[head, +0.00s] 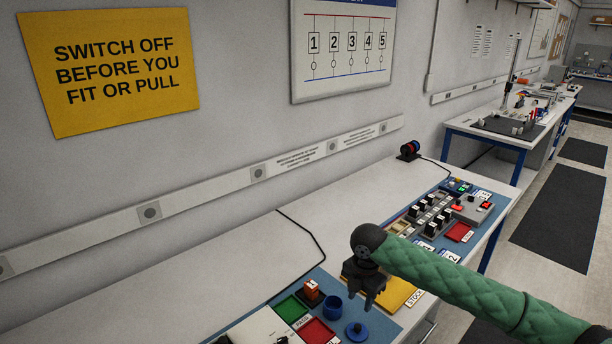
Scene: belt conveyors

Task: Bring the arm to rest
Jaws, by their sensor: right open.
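My right gripper (361,292) hangs below the dark wrist of my green-sleeved right arm (460,284), which comes in from the right. Its dark fingers point down over the blue mat and are apart, with nothing seen between them. It is above the bench, near the yellow STOCK tray (395,293), which the wrist partly covers. My left gripper is not in view.
Farther back are a panel of black modules (428,217) and a red-buttoned grey box (474,209). The wall borders the left.

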